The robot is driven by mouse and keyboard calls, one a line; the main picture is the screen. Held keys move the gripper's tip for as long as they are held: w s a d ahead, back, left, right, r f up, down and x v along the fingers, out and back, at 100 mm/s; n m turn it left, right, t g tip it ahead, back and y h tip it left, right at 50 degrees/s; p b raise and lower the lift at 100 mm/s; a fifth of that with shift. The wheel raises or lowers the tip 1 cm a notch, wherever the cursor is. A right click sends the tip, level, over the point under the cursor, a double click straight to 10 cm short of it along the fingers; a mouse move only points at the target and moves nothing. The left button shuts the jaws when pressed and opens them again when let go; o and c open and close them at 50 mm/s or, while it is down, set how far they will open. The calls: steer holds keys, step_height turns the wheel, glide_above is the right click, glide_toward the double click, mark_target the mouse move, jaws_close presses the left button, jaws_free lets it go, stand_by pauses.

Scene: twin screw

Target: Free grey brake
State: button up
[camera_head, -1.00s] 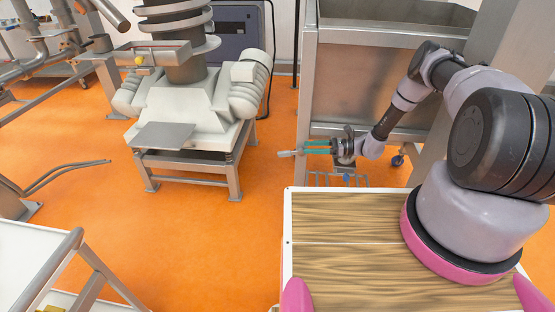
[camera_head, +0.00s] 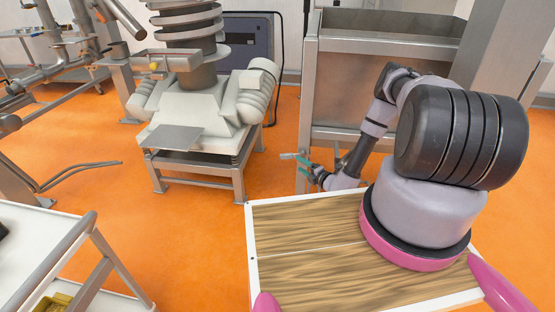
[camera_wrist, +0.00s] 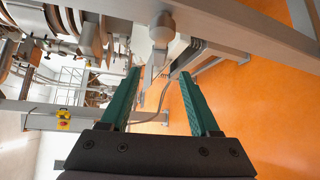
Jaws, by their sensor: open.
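My gripper (camera_head: 301,164) is low beside the lower left of the steel bin (camera_head: 385,75) in the head view, its teal fingers pointing left. In the wrist view my gripper (camera_wrist: 159,73) is open, with a clear gap between its fingers. A light grey rounded knob on a short metal piece (camera_wrist: 162,28) shows beyond the fingertips, in line with the gap. A small pale grey piece (camera_head: 287,156) shows at the fingertips in the head view; I cannot tell whether they touch. Neither piece can be clearly identified as the grey brake.
A cream machine (camera_head: 195,105) on a steel stand (camera_head: 200,170) is left of the bin. A white trolley (camera_head: 45,250) is at the lower left. A yellow box with a red button (camera_wrist: 63,120) shows in the wrist view.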

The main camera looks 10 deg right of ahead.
mark_target(288, 157)
steer(key=x, duration=1)
steer(key=shift+w+a, duration=0.2)
jaws_close()
stand_by(1.1)
